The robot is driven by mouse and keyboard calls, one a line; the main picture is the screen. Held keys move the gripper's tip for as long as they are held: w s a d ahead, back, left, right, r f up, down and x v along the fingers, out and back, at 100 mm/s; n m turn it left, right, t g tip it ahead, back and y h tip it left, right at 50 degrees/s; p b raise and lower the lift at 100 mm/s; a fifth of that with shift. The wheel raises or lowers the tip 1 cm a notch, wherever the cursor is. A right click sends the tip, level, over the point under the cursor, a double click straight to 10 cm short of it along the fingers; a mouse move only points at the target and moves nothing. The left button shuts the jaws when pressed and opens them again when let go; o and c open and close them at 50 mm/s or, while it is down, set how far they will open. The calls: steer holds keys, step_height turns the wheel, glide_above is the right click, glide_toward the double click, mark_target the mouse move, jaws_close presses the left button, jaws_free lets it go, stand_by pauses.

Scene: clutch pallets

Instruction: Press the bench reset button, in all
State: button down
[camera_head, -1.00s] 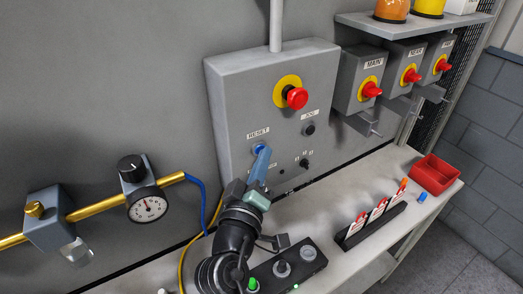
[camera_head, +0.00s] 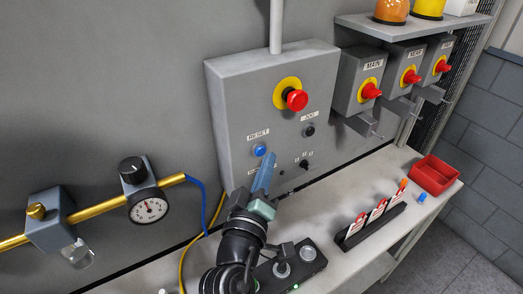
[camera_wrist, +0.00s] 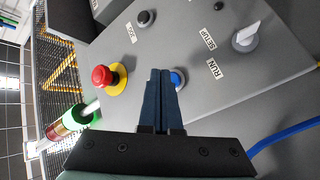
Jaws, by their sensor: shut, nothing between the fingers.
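The blue reset button (camera_head: 259,149) sits on the front of the grey control box (camera_head: 232,90), under a RESET label. It also shows in the wrist view (camera_wrist: 177,78), partly hidden behind my fingers. My gripper (camera_head: 268,156) is shut and empty, its blue fingers together. In the head view its tips are just right of and a little below the button, apart from it. In the wrist view the shut fingers (camera_wrist: 158,75) point at the panel, with the button right beside their tips.
A red emergency stop (camera_head: 296,99) on a yellow disc, a black JOG button (camera_head: 309,130) and a selector switch (camera_head: 304,164) share the panel. Below are a bench with a dark control bar and a tag rack (camera_head: 375,226). A gauge (camera_head: 148,206) on a brass pipe is at left.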

steer(key=s+d+p, duration=0.1)
steer(key=s, duration=0.1)
steer(key=s+d, duration=0.2)
steer(key=shift+p, duration=0.35)
stand_by(0.7)
step_height(320, 180, up, 20)
steer(key=d+m+t+b, duration=0.2)
steer(key=m+t, duration=0.1)
steer(key=m, duration=0.3)
steer(key=s+a+r+m+t+y, duration=0.1)
steer(key=s+r+t, duration=0.2)
steer(key=s+r, duration=0.3)
steer(key=s+a+r+t+y, duration=0.1)
steer(key=s+r, duration=0.5)
steer(key=r, duration=0.7)
steer(key=shift+s+r+m+t+y+b, duration=0.15)
steer(key=shift+m+t+y+b, duration=0.35)
steer(key=shift+t, duration=0.4)
